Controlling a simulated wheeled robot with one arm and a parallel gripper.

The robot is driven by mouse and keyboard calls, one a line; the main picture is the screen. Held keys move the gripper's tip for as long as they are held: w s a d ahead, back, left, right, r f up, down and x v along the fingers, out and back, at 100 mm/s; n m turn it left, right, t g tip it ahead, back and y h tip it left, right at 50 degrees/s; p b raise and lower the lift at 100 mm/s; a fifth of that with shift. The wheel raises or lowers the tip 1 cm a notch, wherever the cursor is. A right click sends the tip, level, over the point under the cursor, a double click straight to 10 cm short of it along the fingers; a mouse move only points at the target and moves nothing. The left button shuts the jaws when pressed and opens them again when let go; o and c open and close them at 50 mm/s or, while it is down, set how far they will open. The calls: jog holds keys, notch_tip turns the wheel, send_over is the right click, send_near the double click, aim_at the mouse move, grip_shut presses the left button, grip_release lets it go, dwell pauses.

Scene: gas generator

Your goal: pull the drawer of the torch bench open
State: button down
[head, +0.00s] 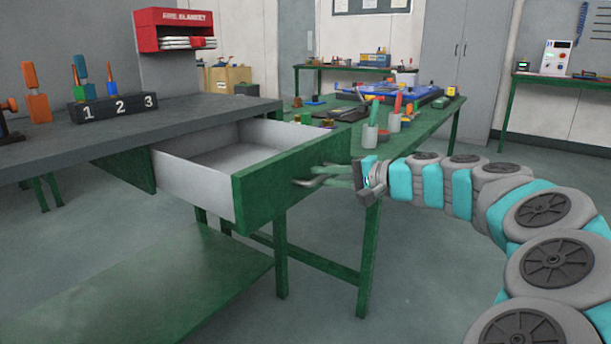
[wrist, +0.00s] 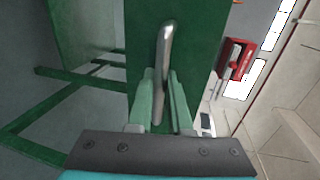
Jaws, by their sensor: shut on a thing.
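The drawer (head: 238,196) of the torch bench (head: 215,112) stands well out from under the grey top. Its green front faces right, and its grey inside looks empty. A metal bar handle (head: 315,182) sits on the drawer front. My gripper (head: 335,174) reaches in from the right and is shut on the handle. In the wrist view, the gripper's two green fingers (wrist: 161,98) lie on either side of the handle (wrist: 164,52), close against the green drawer front (wrist: 195,35).
A numbered black block (head: 115,110) with torches stands on the bench top. Behind the drawer, a green table (head: 425,120) holds cups and tools. A red fire blanket box (head: 175,28) hangs at the back left.

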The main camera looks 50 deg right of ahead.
jog(key=shift+s, duration=0.4)
jog(key=c, duration=0.8)
grip_release()
jog(key=shift+c, duration=0.2)
jog(key=v, duration=0.7)
jog(key=shift+s, duration=0.4)
jog(key=shift+d, duration=0.15)
